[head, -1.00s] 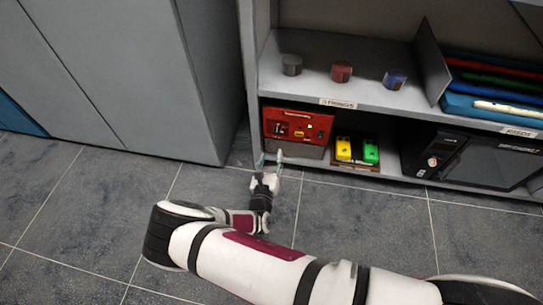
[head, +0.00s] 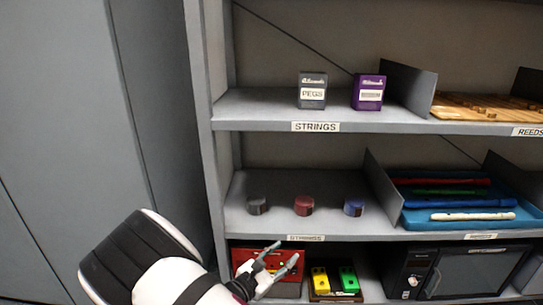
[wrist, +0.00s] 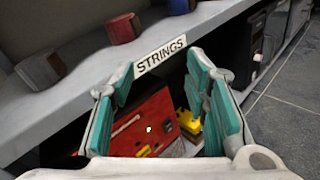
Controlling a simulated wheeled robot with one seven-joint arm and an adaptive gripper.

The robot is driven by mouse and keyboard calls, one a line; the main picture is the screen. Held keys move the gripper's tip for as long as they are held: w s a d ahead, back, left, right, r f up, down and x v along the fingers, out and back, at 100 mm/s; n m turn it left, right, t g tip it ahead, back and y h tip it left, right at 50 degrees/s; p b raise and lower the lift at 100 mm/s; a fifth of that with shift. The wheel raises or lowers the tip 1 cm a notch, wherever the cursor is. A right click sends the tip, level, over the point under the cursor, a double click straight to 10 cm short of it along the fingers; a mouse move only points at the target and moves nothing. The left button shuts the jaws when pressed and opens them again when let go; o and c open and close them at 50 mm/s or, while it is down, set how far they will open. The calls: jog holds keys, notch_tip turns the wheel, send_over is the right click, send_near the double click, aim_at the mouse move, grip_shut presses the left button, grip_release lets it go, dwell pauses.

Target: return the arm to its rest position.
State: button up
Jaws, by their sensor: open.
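My gripper (head: 272,258) is open and empty in the head view, in front of the lower shelf's red device. In the wrist view its teal-padded fingers (wrist: 165,100) stand apart with nothing held between them. Beyond them are the shelf edge with a STRINGS label (wrist: 160,55) and, below it, the red device (wrist: 148,125). My white and black arm reaches up from the bottom left of the head view.
Grey (head: 257,206), red (head: 304,205) and blue (head: 353,207) tins are above. A grey cabinet (head: 60,120) stands left.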

jog(key=s+d+r+m+g, duration=0.7)
jog(key=d+r+m, duration=0.1)
jog(key=d+r, duration=0.15)
jog(key=s+d+r+m+g, duration=0.65)
jog(key=d+r+m, duration=0.2)
jog(key=r, duration=0.25)
jog(key=s+d+r+m+g+y, duration=0.1)
jog(key=s+d+r+m+y, duration=0.15)
jog(key=s, duration=0.55)
jog(key=s+d+r+m+g+y, duration=0.1)
jog(key=s+r+m+y, duration=0.25)
jog(key=s, duration=0.45)
jog(key=s+a+r+m+t+y, duration=0.1)
jog(key=s+a+m+t+y, duration=0.3)
jog(key=s, duration=0.7)
notch_tip(320, 180, up, 36)
jog(key=n+t+y+p, duration=0.1)
jog(key=t+p, duration=0.1)
jog(key=p, duration=3.1)
jog(key=shift+a+f+n+t+p, duration=0.15)
jog(key=shift+a+n+t+p, duration=0.15)
jog(key=shift+a+n+t, duration=0.1)
